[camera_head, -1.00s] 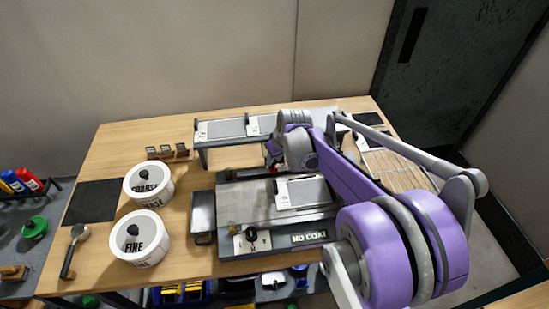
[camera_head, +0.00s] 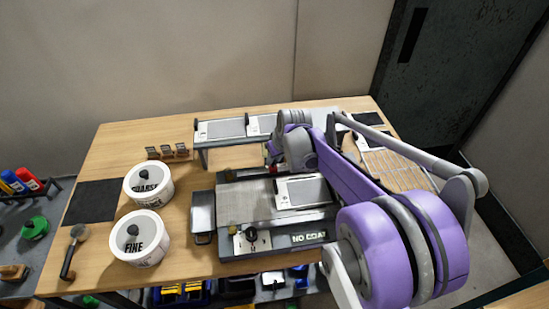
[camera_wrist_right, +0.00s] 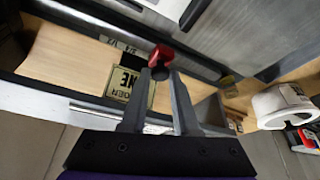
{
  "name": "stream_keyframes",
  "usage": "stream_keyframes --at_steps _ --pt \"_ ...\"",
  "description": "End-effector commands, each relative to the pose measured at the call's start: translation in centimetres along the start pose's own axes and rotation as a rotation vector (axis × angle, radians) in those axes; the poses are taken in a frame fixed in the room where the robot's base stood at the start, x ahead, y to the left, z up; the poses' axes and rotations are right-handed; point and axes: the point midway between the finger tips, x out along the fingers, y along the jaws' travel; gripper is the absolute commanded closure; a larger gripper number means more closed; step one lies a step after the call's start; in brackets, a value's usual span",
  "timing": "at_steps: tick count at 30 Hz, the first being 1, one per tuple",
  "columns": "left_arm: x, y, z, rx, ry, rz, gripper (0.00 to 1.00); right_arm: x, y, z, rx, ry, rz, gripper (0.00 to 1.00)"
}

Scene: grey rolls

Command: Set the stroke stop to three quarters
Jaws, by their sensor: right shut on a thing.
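The stroke stop is a small red block with a dark round knob. In the right wrist view the red block (camera_wrist_right: 163,52) sits on a long rail (camera_wrist_right: 205,65). A scale strip (camera_wrist_right: 118,44) with "3/4" and "1/2" marks lies just left of the stop. My right gripper (camera_wrist_right: 160,78) is shut on the stop's knob, with one finger on each side. In the head view a bit of red (camera_head: 268,168) shows at the machine (camera_head: 240,204); my right arm hides most of that area. My left gripper is in no view.
A display (camera_head: 308,238) and a lever panel (camera_head: 252,241) are on the machine's front. Two white tubs, coarse (camera_head: 152,197) and fine (camera_head: 152,250), stand to its left. A raised shelf (camera_head: 200,141) with light plates is behind it. A wire rack (camera_head: 400,170) is at right.

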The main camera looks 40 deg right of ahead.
Motion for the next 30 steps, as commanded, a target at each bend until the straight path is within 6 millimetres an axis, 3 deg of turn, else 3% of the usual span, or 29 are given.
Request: stream_keyframes --at_steps 4,12,21,22,26,30 --pt "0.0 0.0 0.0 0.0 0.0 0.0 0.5 -0.1 0.3 0.1 0.001 0.001 0.001 1.0" --pt "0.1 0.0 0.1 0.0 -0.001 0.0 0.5 -0.6 3.7 1.4 0.004 0.0 0.002 1.0" --pt "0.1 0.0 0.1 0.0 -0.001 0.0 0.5 -0.6 3.7 1.4 0.0 0.0 0.001 1.0" --pt "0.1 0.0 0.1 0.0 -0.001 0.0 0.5 -0.6 3.7 1.4 0.0 0.0 0.001 0.66" --pt "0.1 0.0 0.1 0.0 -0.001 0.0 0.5 -0.6 3.7 1.4 0.0 0.0 0.0 0.42" --pt "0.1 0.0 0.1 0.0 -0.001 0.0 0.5 -0.6 3.7 1.4 0.0 0.0 0.0 0.41"
